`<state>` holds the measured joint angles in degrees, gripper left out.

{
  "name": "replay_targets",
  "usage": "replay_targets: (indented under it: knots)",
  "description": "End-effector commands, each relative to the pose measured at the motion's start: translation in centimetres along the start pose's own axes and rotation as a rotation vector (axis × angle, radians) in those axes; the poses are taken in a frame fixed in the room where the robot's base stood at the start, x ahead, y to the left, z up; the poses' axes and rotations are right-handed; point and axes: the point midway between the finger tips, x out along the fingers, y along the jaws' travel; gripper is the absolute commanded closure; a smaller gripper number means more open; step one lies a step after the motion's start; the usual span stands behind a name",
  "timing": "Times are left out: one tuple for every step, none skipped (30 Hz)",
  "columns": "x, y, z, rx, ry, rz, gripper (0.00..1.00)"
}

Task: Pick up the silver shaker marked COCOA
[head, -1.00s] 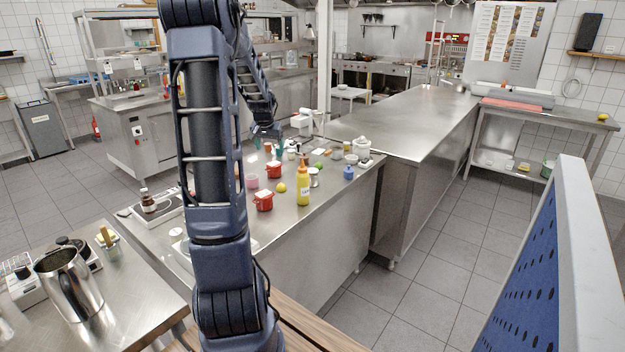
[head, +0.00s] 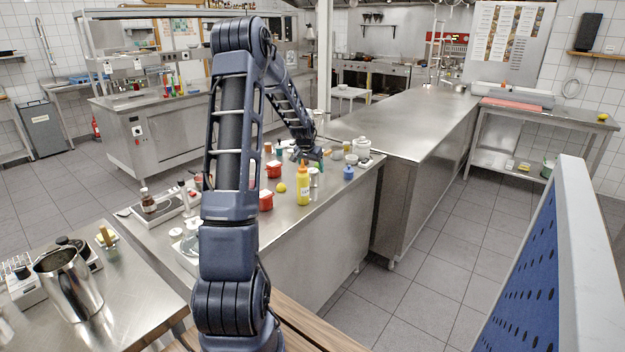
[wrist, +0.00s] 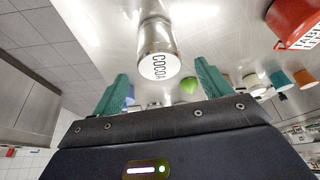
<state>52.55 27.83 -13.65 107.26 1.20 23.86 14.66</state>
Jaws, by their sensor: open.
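The silver shaker (wrist: 155,38) shows in the wrist view with a white COCOA label on its end facing me. It lies just ahead of and between the green fingertips of my gripper (wrist: 163,72), which is open and empty. No contact with the fingers is visible. In the head view the silver shaker (head: 314,179) stands on the steel table, and my gripper (head: 313,156) is just beside and above it.
A yellow bottle (head: 303,187) stands left of the shaker, and a blue bottle (head: 348,172) to its right. A green round item (wrist: 189,85) and a red pot (wrist: 292,20) show in the wrist view. Several other jars crowd the table (head: 325,208).

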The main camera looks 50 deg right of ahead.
Motion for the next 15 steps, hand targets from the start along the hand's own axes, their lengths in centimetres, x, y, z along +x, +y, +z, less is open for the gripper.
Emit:
replay_targets:
  knots:
    - [0.4, 0.0, 0.0, 0.000, 0.000, 0.000, 0.22]
    - [0.6, 0.0, 0.0, 0.000, 0.001, -0.001, 0.22]
    - [0.7, -0.1, 0.0, -0.001, 0.001, -0.001, 0.22]
    - [0.9, -0.1, 0.0, -0.001, 0.001, -0.001, 0.22]
    - [1.0, -0.1, 0.0, -0.001, 0.001, -0.001, 0.22]
    - [1.3, -0.1, 0.1, -0.001, 0.000, -0.001, 0.22]
    - [1.5, -0.1, 0.1, -0.001, 0.000, -0.001, 0.22]
    - [1.8, 0.0, 0.1, -0.001, 0.000, -0.001, 0.22]
    - [2.3, 0.0, 0.2, 0.000, -0.001, -0.001, 0.22]
    - [2.7, 0.1, 0.2, 0.000, -0.001, 0.000, 0.22]
    - [3.2, 0.1, 0.2, 0.000, -0.001, 0.000, 0.22]
    - [3.8, 0.1, 0.3, 0.000, -0.001, 0.000, 0.22]
    - [4.2, 0.1, 0.3, 0.000, 0.000, 0.000, 0.22]
    - [4.5, 0.1, 0.2, -0.001, 0.000, 0.000, 0.22]
    - [5.0, 0.0, 0.3, -0.001, -0.001, 0.000, 0.22]
